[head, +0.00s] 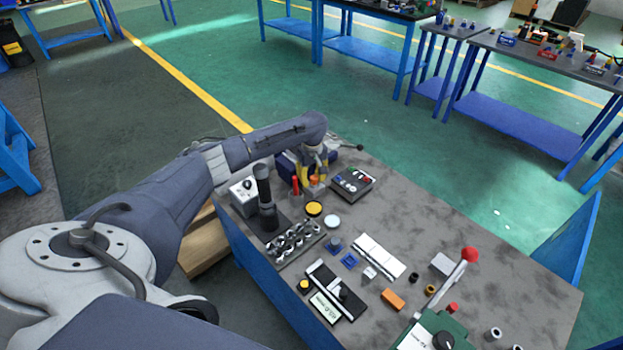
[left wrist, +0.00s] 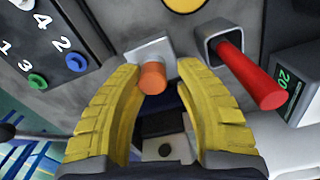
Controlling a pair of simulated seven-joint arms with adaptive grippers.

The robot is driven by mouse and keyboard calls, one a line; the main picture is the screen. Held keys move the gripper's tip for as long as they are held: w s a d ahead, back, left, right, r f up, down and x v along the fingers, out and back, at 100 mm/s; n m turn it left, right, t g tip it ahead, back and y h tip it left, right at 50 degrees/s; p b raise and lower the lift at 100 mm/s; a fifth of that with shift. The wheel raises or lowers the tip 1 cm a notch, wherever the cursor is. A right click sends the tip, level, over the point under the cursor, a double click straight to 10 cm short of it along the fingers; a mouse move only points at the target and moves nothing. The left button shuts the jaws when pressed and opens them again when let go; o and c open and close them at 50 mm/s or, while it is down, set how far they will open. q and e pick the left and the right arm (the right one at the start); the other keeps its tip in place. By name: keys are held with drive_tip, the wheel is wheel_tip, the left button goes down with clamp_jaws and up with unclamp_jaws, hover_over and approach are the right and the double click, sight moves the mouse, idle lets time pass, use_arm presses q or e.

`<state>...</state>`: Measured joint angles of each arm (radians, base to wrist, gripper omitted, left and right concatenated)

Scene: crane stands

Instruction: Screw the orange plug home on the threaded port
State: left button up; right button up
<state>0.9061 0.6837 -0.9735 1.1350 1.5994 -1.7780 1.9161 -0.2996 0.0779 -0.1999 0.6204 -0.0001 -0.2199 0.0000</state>
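The orange plug (left wrist: 152,78) shows end-on in the left wrist view, in front of a small grey block (left wrist: 150,50). The port's thread is hidden, so I cannot tell how far the plug is seated. In the head view the orange plug (head: 315,181) is small, just below my left gripper (head: 313,172). In the left wrist view the yellow fingers of my left gripper (left wrist: 157,72) are open, one on each side of the plug, with gaps between. My right gripper is in neither view.
A red handle (left wrist: 250,75) sticks out of a square socket right of the fingers. A numbered button panel (left wrist: 45,45) lies to the left. On the bench (head: 460,240) stand a black cylinder (head: 264,188), a yellow disc (head: 314,208) and a red-knobbed lever (head: 469,255).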

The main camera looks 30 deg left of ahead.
use_arm(q)
drive_tip(key=shift+w+d, duration=0.35)
idle(0.4)
drive_tip(key=shift+c, duration=0.2)
clamp_jaws()
drive_tip(key=shift+m, duration=0.3)
drive_tip(key=m, duration=0.4)
drive_tip(key=shift+d, duration=0.1)
drive_tip(key=shift+r+m, duration=0.2)
drive_tip(key=shift+m, duration=0.2)
